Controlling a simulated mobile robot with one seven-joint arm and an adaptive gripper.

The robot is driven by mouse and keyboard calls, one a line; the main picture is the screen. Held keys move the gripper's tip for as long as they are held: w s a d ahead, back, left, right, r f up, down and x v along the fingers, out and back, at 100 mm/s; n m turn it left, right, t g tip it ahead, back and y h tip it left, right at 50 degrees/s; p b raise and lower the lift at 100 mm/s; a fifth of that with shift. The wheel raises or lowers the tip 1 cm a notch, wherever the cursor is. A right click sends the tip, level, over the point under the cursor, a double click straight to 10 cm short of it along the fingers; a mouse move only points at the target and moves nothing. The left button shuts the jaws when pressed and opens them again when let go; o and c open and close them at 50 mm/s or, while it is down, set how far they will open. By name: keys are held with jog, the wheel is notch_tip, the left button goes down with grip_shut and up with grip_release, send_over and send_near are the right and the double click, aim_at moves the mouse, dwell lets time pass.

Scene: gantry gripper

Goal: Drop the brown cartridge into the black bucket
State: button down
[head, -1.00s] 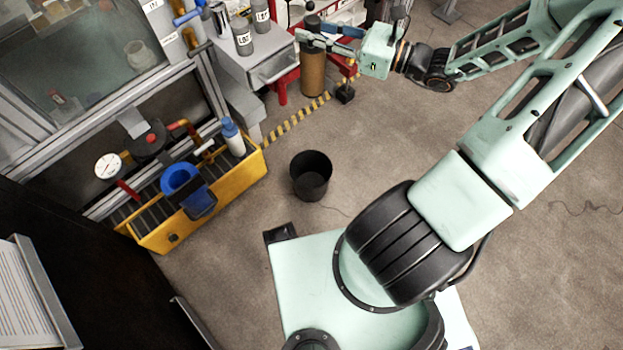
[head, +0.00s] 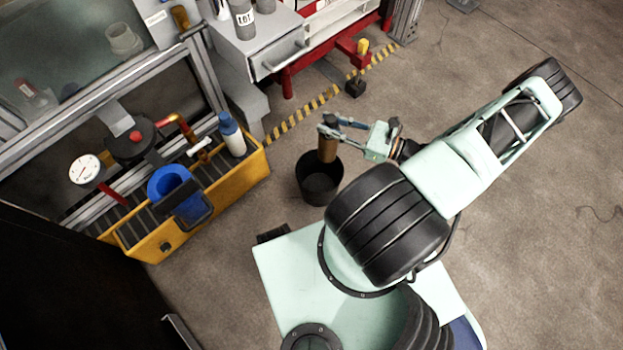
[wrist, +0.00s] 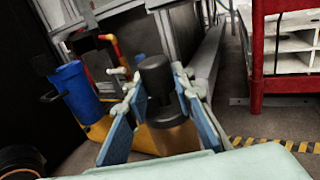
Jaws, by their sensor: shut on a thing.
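The brown cartridge (head: 327,148) is a cylinder with a dark cap, held upright. My gripper (head: 325,126) is shut on it near its top in the head view. In the wrist view, the dark cap and brown body of the cartridge (wrist: 172,132) stand between the two blue finger pads of my gripper (wrist: 156,110). The black bucket (head: 319,190) stands on the floor in the head view. The cartridge overlaps the bucket's far rim in the picture, and its height above the bucket is hard to tell.
A yellow trough (head: 190,215) with a blue container (head: 172,183) and a white bottle with a blue cap (head: 232,136) lies left of the bucket. A grey drawer cabinet (head: 262,48) and red rack (head: 340,45) stand behind. Floor to the right is clear.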

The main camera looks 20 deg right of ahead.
aim_at(336, 146)
jog(key=f, duration=0.3)
jog(key=shift+s+a+b, duration=0.3)
jog(key=shift+a+b, duration=0.05)
notch_tip(336, 146, down, 6)
jog(key=b, duration=0.4)
jog(key=shift+r, duration=0.2)
jog(key=c, duration=1.6)
grip_release()
jog(key=v, duration=1.2)
jog(key=shift+r, duration=0.1)
